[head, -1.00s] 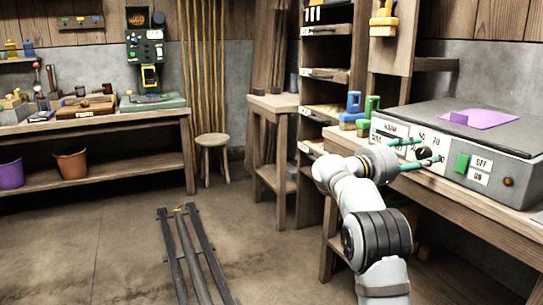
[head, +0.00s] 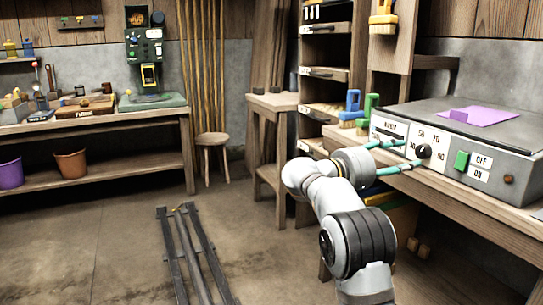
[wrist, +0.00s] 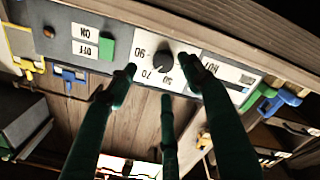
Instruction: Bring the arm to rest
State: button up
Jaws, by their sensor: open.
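My gripper (head: 395,156) is at the right of the head view, in front of the grey control box (head: 481,130). Its teal fingers are spread apart with nothing between them. In the wrist view my gripper (wrist: 163,85) points toward the panel, and the black dial (wrist: 163,62) shows beyond the fingertips. The dial (head: 423,151) is right of the fingers in the head view. Whether a finger touches the panel I cannot tell.
The box stands on a wooden bench (head: 480,226) and has a green switch (head: 461,161) and a purple sheet (head: 482,115) on top. Blue and green brushes (head: 360,112) stand to its left. A stool (head: 212,155) and floor rails (head: 186,255) are further left; floor between is clear.

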aim_at(420, 151)
jog(key=x, duration=0.7)
jog(key=shift+w+d, duration=0.1)
jog(key=shift+w, duration=0.05)
jog(key=shift+w+r+n+p, duration=0.1)
jog(key=shift+r+n+p, duration=0.45)
jog(key=shift+p, duration=0.55)
jog(key=n+p, duration=0.2)
jog(key=p, duration=0.1)
jog(key=shift+r, duration=0.1)
jog(key=n+p, duration=0.3)
jog(key=p, duration=0.1)
jog(key=n+p, duration=0.6)
jog(key=p, duration=0.3)
jog(key=shift+r+n+p, duration=0.1)
jog(key=shift+n+p, duration=0.25)
jog(key=n+p, duration=0.6)
jog(key=p, duration=0.2)
jog(key=n+p, duration=0.2)
jog(key=shift+n, duration=0.3)
jog(key=shift+f+n+p, duration=0.35)
jog(key=shift+n+p, duration=0.25)
jog(key=shift+n, duration=0.4)
jog(key=shift+w+a, duration=0.1)
jog(key=shift+a, duration=0.15)
